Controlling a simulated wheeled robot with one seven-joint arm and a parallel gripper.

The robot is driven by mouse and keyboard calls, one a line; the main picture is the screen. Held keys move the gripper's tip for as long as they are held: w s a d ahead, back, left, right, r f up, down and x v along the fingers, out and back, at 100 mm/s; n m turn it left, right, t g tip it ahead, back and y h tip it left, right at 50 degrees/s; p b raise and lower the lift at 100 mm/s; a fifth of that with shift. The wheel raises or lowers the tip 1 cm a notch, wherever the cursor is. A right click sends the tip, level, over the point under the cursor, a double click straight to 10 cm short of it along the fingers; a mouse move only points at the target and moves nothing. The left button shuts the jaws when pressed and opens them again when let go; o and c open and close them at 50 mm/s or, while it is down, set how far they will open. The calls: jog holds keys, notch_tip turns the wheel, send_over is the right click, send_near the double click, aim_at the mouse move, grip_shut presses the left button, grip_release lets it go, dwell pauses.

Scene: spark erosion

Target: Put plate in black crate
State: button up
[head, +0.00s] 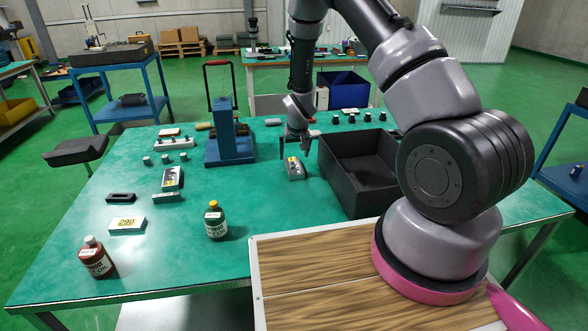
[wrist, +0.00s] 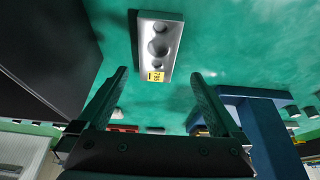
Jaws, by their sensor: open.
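A grey metal plate (head: 295,171) with round holes and a yellow label lies on the green table, just left of the black crate (head: 352,188). My gripper (head: 297,150) is above the table at the plate's far end, with its jaws apart and nothing between them. In the wrist view the plate (wrist: 160,32) lies beyond my open fingertips (wrist: 158,74), roughly centred between them. The dark side of the crate (wrist: 40,45) fills the upper left there. My arm hides part of the crate's right side in the head view.
Another holed plate (head: 172,179) lies farther left. A green bottle (head: 215,222) and a red-brown bottle (head: 96,258) stand at the front. Several small dark-topped pieces (head: 352,119) line the back.

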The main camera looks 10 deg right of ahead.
aim_at(294, 165)
jog(key=shift+d+x, duration=0.15)
jog(key=shift+x, duration=1.45)
jog(key=shift+d+x, duration=0.1)
jog(key=shift+x, duration=1.5)
jog(key=shift+s, duration=0.1)
grip_shut()
